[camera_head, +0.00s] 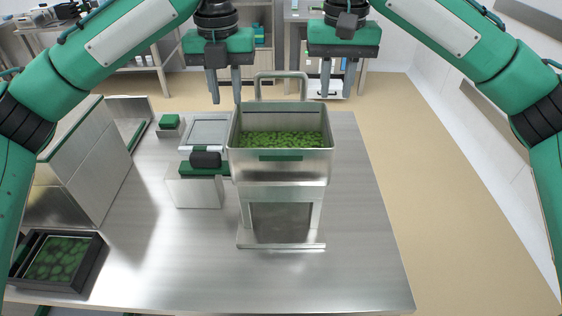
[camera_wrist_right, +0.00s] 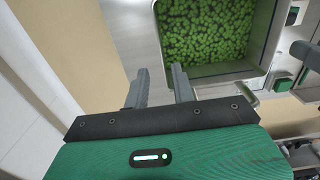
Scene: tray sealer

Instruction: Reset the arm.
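My left gripper (camera_head: 225,86) is open and empty, its fingers pointing down above the far side of the table, left of the metal hopper (camera_head: 280,165). My right gripper (camera_head: 336,80) is open and empty, up beyond the hopper's far right side. In the right wrist view, its two fingers (camera_wrist_right: 160,88) stand apart with nothing between them. The hopper holds green pieces (camera_head: 283,139) and stands on a metal frame. The hopper's wall (camera_wrist_right: 215,75) also shows in the right wrist view, just beyond the right fingers.
A steel table (camera_head: 350,265) carries the hopper. A metal sealer housing (camera_head: 85,165) stands at left, with a black tray (camera_head: 100,255) of green contents in front. A small box with a black knob (camera_head: 205,159) sits left of the hopper. The table's right front is clear.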

